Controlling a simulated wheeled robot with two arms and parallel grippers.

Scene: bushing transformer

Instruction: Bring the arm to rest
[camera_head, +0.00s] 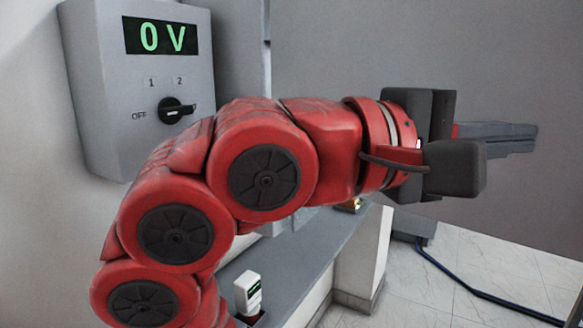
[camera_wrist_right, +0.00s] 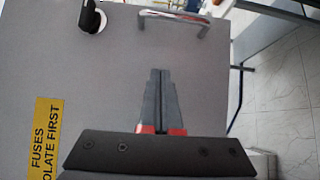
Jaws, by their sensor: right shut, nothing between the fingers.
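My right arm, red with dark grey round caps, rises from the lower left of the head view and stretches to the right. Its right gripper (camera_head: 520,137) points to the right with its fingers together, and nothing shows between them. In the right wrist view the two grey fingers of this gripper (camera_wrist_right: 160,75) lie side by side, touching, in front of a grey panel (camera_wrist_right: 210,75). I cannot tell the gap to that panel. My left gripper is not in view.
A grey box (camera_head: 85,60) with a "0 V" display and black knob (camera_head: 175,110) hangs at left, behind my arm. A small white device (camera_head: 247,288) stands on a grey ledge. A blue hose (camera_head: 480,292) lies on the tiled floor. The panel carries a metal handle (camera_wrist_right: 172,17) and yellow label (camera_wrist_right: 45,138).

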